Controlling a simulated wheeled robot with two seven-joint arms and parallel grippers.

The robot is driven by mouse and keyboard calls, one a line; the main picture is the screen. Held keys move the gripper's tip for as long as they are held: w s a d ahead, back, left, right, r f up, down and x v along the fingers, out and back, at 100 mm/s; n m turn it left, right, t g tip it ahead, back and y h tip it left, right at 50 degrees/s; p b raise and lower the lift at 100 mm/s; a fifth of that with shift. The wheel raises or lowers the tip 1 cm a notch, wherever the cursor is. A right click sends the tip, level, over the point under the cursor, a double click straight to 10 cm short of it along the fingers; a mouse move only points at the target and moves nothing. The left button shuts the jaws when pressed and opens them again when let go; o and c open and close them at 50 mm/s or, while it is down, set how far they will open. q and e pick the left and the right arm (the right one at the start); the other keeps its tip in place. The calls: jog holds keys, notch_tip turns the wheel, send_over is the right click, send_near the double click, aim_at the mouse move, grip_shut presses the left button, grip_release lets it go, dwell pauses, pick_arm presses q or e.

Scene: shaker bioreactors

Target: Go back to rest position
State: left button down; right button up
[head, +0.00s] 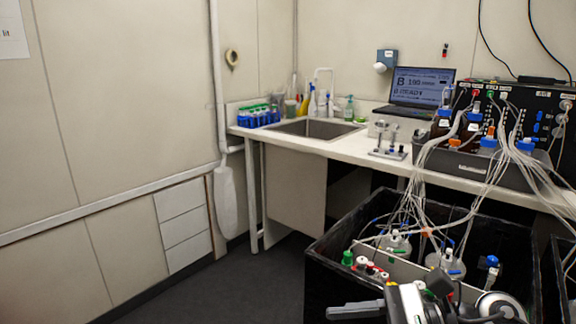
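What looks like my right gripper (355,310) shows at the bottom edge, in front of the black shaker box (318,250), its dark finger part pointing left. Only part of it is in frame, so I cannot tell whether it is open or shut, and I see nothing held in it. My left gripper is not in view.
The black box holds glass vessels (447,268) with many tubes running up to a black control unit (515,115). The floor (225,285) at left is clear.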

jog(key=s+d+f+n+t+h, duration=0.1)
jog(key=d+f+n+t+h, duration=0.2)
jog(key=f+n+t+h, duration=0.7)
jog(key=d+f+n+t+h, duration=0.1)
jog(key=d+f+n+t, duration=0.2)
jog(key=n, duration=1.3)
jog(key=s+f+m+g+h, duration=0.1)
jog(key=s+f+m+g, duration=0.3)
jog(key=s+f+m, duration=0.3)
notch_tip(320, 180, down, 3)
jog(key=shift+s+a+r+m+b, duration=0.1)
jog(key=shift+s+a+m+b, duration=0.25)
jog(key=shift+s+a+m, duration=0.1)
